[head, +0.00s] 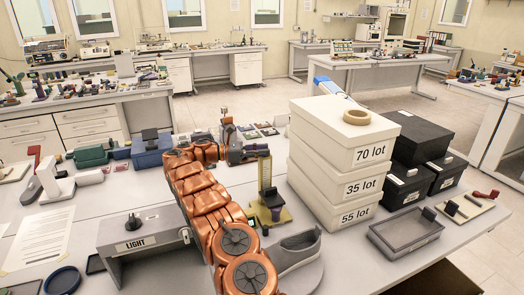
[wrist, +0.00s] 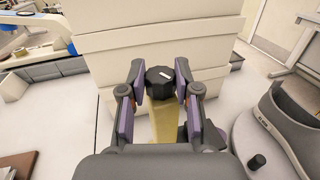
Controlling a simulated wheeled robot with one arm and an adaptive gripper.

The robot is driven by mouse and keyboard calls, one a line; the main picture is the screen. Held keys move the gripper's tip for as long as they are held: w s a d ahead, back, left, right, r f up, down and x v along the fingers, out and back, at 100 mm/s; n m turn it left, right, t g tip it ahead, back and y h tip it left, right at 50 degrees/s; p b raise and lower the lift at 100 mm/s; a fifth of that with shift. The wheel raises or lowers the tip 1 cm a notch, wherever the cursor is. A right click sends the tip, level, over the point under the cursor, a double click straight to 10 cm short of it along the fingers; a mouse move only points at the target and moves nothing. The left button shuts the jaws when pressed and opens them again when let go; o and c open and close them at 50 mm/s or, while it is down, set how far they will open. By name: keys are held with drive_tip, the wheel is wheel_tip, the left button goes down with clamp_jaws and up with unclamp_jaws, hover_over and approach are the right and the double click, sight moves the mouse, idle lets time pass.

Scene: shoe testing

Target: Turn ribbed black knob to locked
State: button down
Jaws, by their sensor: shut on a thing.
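The ribbed black knob (wrist: 160,75) sits in the middle of the wrist view, with a short white mark on its face that lies nearly level, tilted slightly. It is at the top of a yellowish upright stand (wrist: 161,118). My gripper (wrist: 160,73) has its two purple-padded fingers on either side of the knob and is shut on it. In the head view the stand (head: 264,172) rises from a yellow-green base (head: 268,214), and my gripper (head: 248,153) reaches it from the left. The knob's face cannot be made out there. No lock marking is readable.
Stacked white lot boxes (head: 338,150) stand close behind the stand, with black boxes (head: 420,147) to their right. A grey shoe-shaped form (head: 297,250) is in front. A grey LIGHT box (head: 145,240) stands left. A grey tray (head: 405,232) lies right.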

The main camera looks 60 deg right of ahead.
idle(0.5)
drive_tip(key=c, duration=0.8)
unclamp_jaws()
drive_tip(key=shift+r, duration=0.15)
wheel_tip(320, 180, up, 10)
drive_tip(key=shift+f, duration=0.15)
